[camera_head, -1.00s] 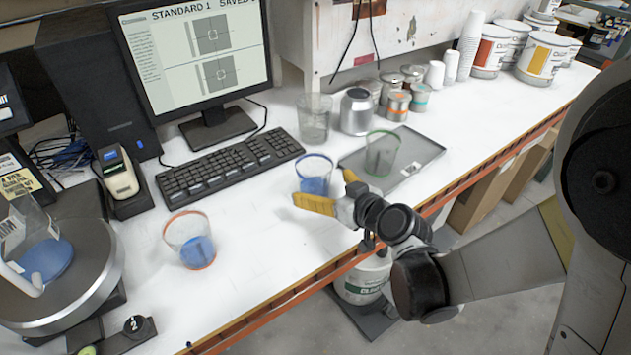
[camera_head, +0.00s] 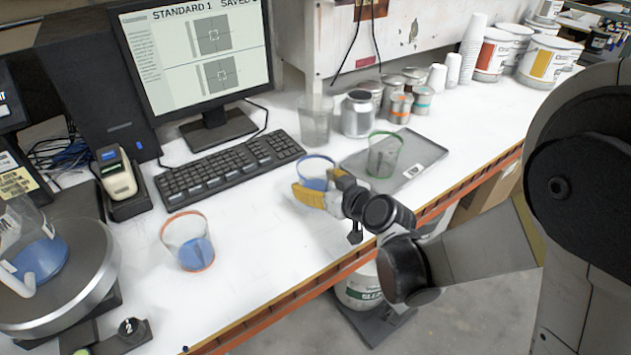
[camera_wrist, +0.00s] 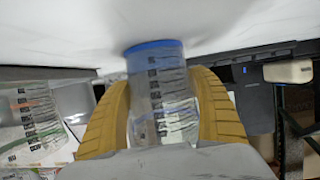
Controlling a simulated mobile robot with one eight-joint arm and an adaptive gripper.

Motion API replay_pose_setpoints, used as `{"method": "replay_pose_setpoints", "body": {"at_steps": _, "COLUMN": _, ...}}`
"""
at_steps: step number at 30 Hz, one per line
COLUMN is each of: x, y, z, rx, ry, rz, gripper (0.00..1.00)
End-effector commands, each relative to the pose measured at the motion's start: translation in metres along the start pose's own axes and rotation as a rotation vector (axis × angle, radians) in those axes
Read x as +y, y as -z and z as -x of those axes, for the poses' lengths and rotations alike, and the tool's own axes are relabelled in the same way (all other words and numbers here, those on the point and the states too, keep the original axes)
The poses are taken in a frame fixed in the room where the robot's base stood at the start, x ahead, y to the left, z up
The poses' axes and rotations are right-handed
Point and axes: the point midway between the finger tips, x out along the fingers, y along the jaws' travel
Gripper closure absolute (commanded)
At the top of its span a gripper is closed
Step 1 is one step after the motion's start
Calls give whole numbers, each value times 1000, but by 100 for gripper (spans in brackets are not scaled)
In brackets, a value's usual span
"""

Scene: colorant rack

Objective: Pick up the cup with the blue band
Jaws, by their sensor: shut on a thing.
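The clear cup with the blue band (camera_head: 316,166) stands on the white bench in front of the keyboard's right end. My gripper (camera_head: 317,190) has its yellow fingers around it, and they hide its lower part in the head view. In the wrist view the same cup (camera_wrist: 158,85), with its blue rim and dark printed marks, sits between both curved yellow fingers. My gripper (camera_wrist: 160,112) is shut on it there. I cannot tell whether the cup's base is still on the bench.
A green-banded cup (camera_head: 384,155) stands on a grey tray (camera_head: 425,155) just right of my gripper. An orange-banded cup (camera_head: 188,240) holding blue stands to the left. A keyboard (camera_head: 230,165) lies behind. Bare bench (camera_head: 260,270) lies in front.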

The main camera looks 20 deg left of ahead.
Motion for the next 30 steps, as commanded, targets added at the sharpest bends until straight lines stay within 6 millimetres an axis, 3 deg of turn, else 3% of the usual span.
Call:
{"method": "replay_pose_setpoints", "body": {"at_steps": 11, "x": 0, "y": 8, "z": 3, "rx": 0, "ry": 0, "rz": 0, "gripper": 63}}
{"method": "replay_pose_setpoints", "body": {"at_steps": 22, "x": 0, "y": 41, "z": 17, "rx": 0, "ry": 0, "rz": 0, "gripper": 63}}
{"method": "replay_pose_setpoints", "body": {"at_steps": 30, "x": 25, "y": 48, "z": 45, "rx": 0, "ry": -2, "rz": -2, "gripper": 63}}
